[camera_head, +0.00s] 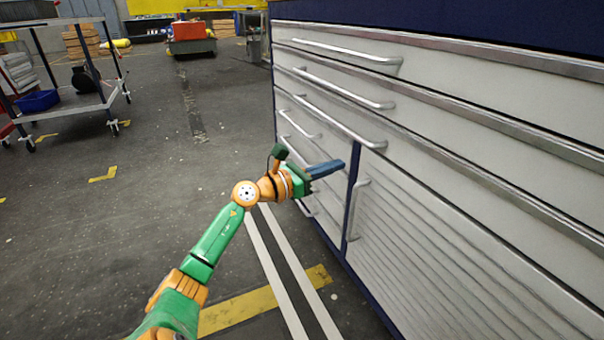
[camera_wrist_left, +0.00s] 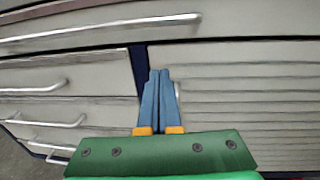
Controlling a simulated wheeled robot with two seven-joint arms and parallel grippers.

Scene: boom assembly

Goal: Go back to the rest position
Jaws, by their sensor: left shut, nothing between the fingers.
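My left gripper (camera_head: 328,169) is at the end of my green and orange arm, which reaches up from the bottom left of the head view. Its blue fingers point right, toward the front of the grey drawer cabinet (camera_head: 450,215). In the left wrist view the blue fingers (camera_wrist_left: 161,76) are together with nothing between them. They are in front of the cabinet's dark blue upright post. Whether the fingertips touch the cabinet I cannot tell. My right gripper is not in view.
Long silver drawer handles (camera_head: 345,87) stick out from the cabinet near my left gripper. A vertical door handle (camera_head: 357,210) is just below it. A cart (camera_head: 70,105) with a blue bin (camera_head: 38,100) stands at the far left. The floor (camera_head: 130,220) to the left is clear.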

